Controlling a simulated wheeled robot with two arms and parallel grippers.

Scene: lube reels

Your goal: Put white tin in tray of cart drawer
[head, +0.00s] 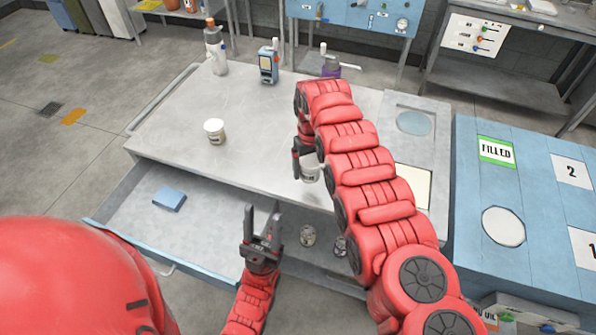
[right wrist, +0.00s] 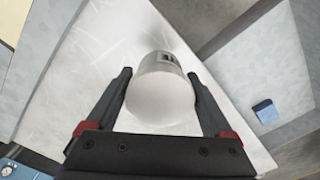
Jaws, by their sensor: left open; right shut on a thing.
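My right gripper (head: 303,158) is shut on a white tin (head: 311,170), held at the cart top's front edge; it fills the space between the fingers (right wrist: 160,125) in the right wrist view (right wrist: 162,98). Another white tin (head: 214,131) stands on the cart top (head: 255,125). The cart drawer (head: 135,208) is pulled out at the front left, with a blue block (head: 169,198) inside, also seen in the right wrist view (right wrist: 265,111). My left gripper (head: 263,222) is open and empty at the drawer's right side. My right arm hides part of the cart.
Two tins (head: 308,236) (head: 341,245) sit low at the cart front, right of my left gripper. A bottle (head: 216,52) and a blue meter (head: 268,64) stand at the cart's back. A blue table (head: 490,185) marked FILLED is at right. Most of the drawer floor is bare.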

